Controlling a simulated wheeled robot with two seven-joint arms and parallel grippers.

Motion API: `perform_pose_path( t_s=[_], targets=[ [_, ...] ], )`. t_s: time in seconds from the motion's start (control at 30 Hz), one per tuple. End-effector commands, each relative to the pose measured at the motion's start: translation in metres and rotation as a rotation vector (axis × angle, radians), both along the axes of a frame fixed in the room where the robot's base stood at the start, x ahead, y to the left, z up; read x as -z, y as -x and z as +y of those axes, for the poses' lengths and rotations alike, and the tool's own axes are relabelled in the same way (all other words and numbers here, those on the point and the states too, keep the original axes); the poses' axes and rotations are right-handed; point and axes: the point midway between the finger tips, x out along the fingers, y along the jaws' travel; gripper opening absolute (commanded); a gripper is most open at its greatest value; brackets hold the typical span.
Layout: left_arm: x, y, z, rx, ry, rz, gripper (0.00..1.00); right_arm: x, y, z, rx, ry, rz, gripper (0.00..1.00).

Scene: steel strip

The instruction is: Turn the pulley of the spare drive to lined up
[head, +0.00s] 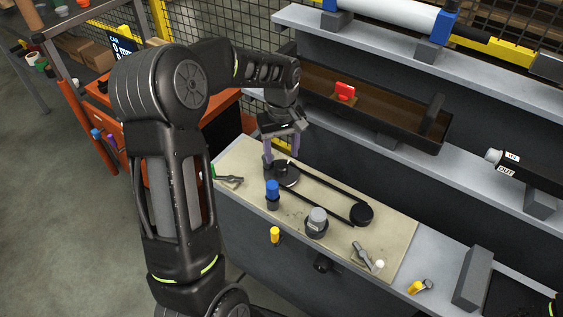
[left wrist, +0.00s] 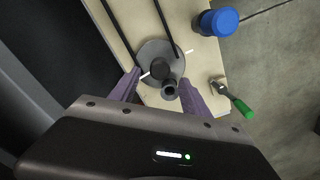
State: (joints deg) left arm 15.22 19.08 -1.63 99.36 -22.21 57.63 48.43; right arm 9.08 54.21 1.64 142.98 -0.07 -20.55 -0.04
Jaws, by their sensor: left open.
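The spare drive's large pulley (head: 287,173) lies on a beige board (head: 330,196), with a black belt (head: 325,190) running to a small black pulley (head: 361,214). In the left wrist view the large pulley (left wrist: 151,52) is a grey disc with a dark hub and an upright round peg (left wrist: 169,91). One white mark shows on its left side, another at its right edge on the opposite side of the hub. My left gripper (left wrist: 160,80) is open, pointing down, with its purple fingers on either side of the peg. I cannot tell whether they touch it. My right gripper is out of view.
A blue-capped post (head: 272,192) and a grey-capped post (head: 317,220) stand close to the belt. A green-handled tool (left wrist: 238,105) lies beside the pulley. A brown tray (head: 400,122) with a red block sits on the shelf behind. An orange cart stands left.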

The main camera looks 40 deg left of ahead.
Motion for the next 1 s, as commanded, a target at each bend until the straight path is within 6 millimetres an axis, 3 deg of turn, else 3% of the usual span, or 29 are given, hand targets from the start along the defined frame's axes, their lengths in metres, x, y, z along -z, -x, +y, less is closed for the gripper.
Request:
perform_pose_path(
  t_s=[0.1,0.3,0.63,1.0],
  targets=[
    [0.021,0.001,0.0,0.0,0.001,0.004,0.55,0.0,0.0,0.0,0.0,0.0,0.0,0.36],
    [0.043,0.0,0.0,0.0,0.0,0.0,0.55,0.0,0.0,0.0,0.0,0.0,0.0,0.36],
    [0.047,0.0,0.0,0.001,0.0,0.0,0.55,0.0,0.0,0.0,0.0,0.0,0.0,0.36],
    [0.047,0.0,0.0,0.001,-0.001,-0.001,0.25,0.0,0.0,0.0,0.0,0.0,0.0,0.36]
  ],
)
